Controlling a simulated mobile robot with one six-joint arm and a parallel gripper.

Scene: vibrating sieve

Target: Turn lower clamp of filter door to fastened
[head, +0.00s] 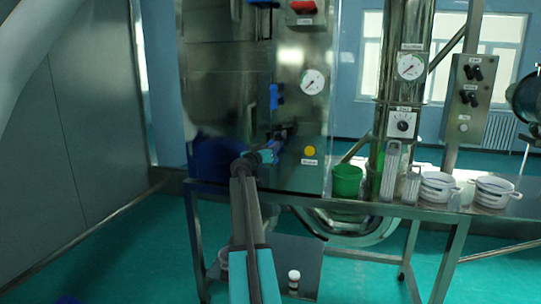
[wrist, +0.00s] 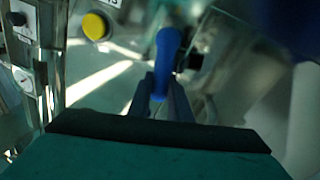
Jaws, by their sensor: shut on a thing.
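My gripper (head: 280,138) is at the front of the steel sieve cabinet, beside the yellow button. In the wrist view my gripper (wrist: 160,92) is shut on a blue handle (wrist: 168,48), which looks like the lower clamp. The handle points away from the fingers, and its near end lies between them. In the head view the lower clamp is mostly hidden by my gripper. Another blue clamp (head: 275,97) sits higher on the cabinet, apart from my gripper. The clamp's exact angle and its fit on the door are hard to tell.
A yellow button (head: 309,151) and a pressure gauge (head: 313,82) are on the cabinet front. A red switch (head: 304,7) is above. A green bucket (head: 346,180) and white sieves (head: 494,191) stand on the bench to the right. Open floor lies to the left.

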